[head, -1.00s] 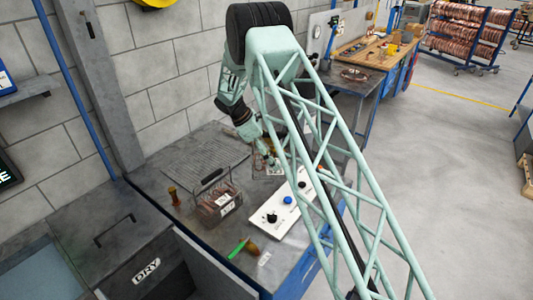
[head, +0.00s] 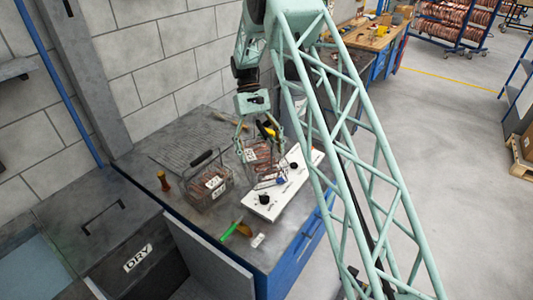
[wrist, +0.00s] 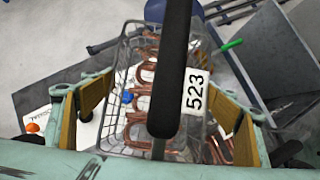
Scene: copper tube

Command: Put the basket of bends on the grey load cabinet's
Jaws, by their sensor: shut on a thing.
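My gripper (head: 258,136) is above the workbench, shut on the black handle (wrist: 172,75) of a wire basket (head: 262,160). In the wrist view the basket (wrist: 122,75) holds copper bends (wrist: 143,78) and bears a white label reading 523. The handle runs between my two yellow-padded fingers. The basket is beside the back end of the white control panel; I cannot tell whether its bottom touches the bench. A grey cabinet (head: 90,222) marked DRY stands at the lower left; I cannot tell if it is the load cabinet.
A second basket of copper bends (head: 208,188) stands on the grey bench, left of mine. The white control panel (head: 288,183) with knobs lies to the right. A brown-handled tool (head: 164,181) and a green tool (head: 229,231) are on the bench. A block wall is behind.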

